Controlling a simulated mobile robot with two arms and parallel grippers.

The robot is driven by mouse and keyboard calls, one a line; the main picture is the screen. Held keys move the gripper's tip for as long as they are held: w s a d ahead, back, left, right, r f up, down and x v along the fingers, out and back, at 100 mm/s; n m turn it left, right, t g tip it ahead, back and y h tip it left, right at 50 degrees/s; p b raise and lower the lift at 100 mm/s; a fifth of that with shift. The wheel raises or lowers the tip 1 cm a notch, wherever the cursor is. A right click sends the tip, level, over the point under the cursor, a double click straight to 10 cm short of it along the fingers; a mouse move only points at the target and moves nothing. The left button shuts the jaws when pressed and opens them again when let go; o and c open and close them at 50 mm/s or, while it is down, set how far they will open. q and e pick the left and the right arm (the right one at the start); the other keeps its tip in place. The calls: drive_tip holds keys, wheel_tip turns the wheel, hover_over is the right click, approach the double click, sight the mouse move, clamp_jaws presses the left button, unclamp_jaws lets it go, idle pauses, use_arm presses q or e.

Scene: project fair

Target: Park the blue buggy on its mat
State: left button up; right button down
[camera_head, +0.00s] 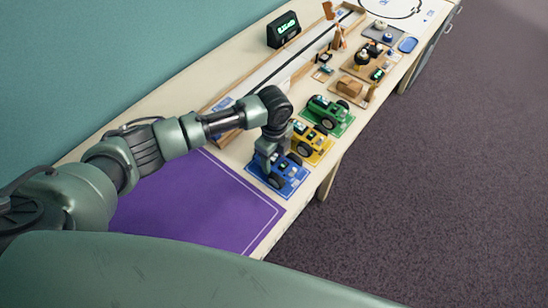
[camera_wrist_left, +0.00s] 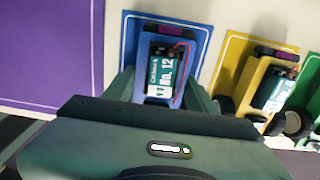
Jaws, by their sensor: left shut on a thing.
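The blue buggy (camera_head: 282,165) is on or just over the blue mat (camera_head: 292,187) near the table's front edge; I cannot tell whether its wheels touch. My left gripper (camera_head: 269,158) comes down over it from the left and is shut on it. In the left wrist view the blue buggy (camera_wrist_left: 165,75) shows its battery and red wires between the fingers, with the blue mat (camera_wrist_left: 197,35) around and beyond it. My gripper body hides its near part. My right gripper is not in view.
The yellow buggy (camera_head: 305,141) stands on its yellow mat close beside the blue one, and the green buggy (camera_head: 326,110) is farther along. A purple mat (camera_head: 190,205) lies left, bare where visible. A black display (camera_head: 283,29) stands near the wall.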

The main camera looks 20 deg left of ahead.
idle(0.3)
use_arm(q)
drive_tip(key=o, duration=1.3)
wheel_tip(320, 180, up, 8)
drive_tip(key=shift+f, duration=0.1)
drive_tip(key=shift+d, duration=0.1)
